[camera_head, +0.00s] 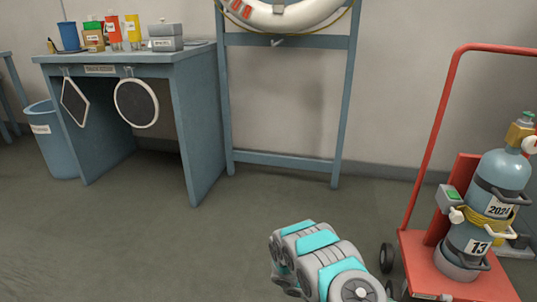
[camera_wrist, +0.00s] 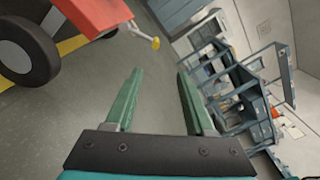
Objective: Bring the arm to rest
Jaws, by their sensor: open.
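My gripper (camera_wrist: 160,92) shows in the wrist view with its two green fingers spread apart and nothing between them. The floor and some distant furniture lie beyond the fingertips. In the head view my grey and teal arm (camera_head: 320,262) is at the bottom centre, bent and low over the floor. The gripper itself is hidden in the head view.
A red cart (camera_head: 462,284) with a blue-grey gas cylinder (camera_head: 492,205) stands close on the right; its wheel (camera_wrist: 24,50) shows in the wrist view. A blue table (camera_head: 130,62) and a bin (camera_head: 52,140) are at the left. The middle floor is clear.

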